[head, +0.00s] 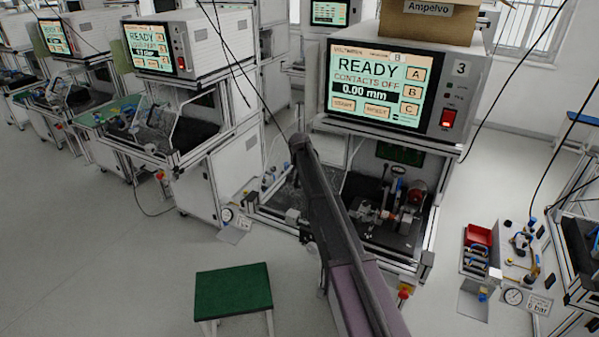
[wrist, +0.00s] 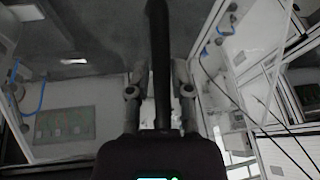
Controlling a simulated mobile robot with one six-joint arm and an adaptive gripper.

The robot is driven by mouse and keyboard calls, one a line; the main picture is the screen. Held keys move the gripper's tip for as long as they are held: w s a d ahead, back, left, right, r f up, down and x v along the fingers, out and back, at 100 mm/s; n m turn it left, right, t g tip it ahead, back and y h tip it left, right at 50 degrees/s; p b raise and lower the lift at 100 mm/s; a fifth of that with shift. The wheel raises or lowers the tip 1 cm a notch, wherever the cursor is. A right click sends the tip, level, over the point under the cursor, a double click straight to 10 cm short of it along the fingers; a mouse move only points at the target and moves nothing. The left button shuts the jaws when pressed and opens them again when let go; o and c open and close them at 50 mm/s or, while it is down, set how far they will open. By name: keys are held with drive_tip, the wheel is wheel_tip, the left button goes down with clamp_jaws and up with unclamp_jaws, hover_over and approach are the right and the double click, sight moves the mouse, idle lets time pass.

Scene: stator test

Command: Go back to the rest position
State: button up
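In the wrist view, my gripper (wrist: 160,68) shows two grey fingers standing apart, one on each side. A long dark bar runs up between them with a narrow gap on both sides; I cannot tell what it is. I see nothing clamped between the fingertips. In the head view, my dark arm reaches up from the bottom middle in front of the station marked 3, and the gripper cannot be made out clearly. The station's screen (head: 377,85) reads READY, CONTACTS OFF, 0.00 mm.
A test fixture (head: 398,205) sits in the bay under the screen, right of my arm. A green-topped stool (head: 233,290) stands on the floor at left front. A red bin (head: 478,236) and a gauge (head: 513,296) lie at right. Open floor (head: 90,240) is at left.

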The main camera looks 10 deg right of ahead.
drive_tip(key=shift+o, duration=0.7)
drive_tip(key=shift+d, duration=0.2)
drive_tip(key=shift+r, duration=0.15)
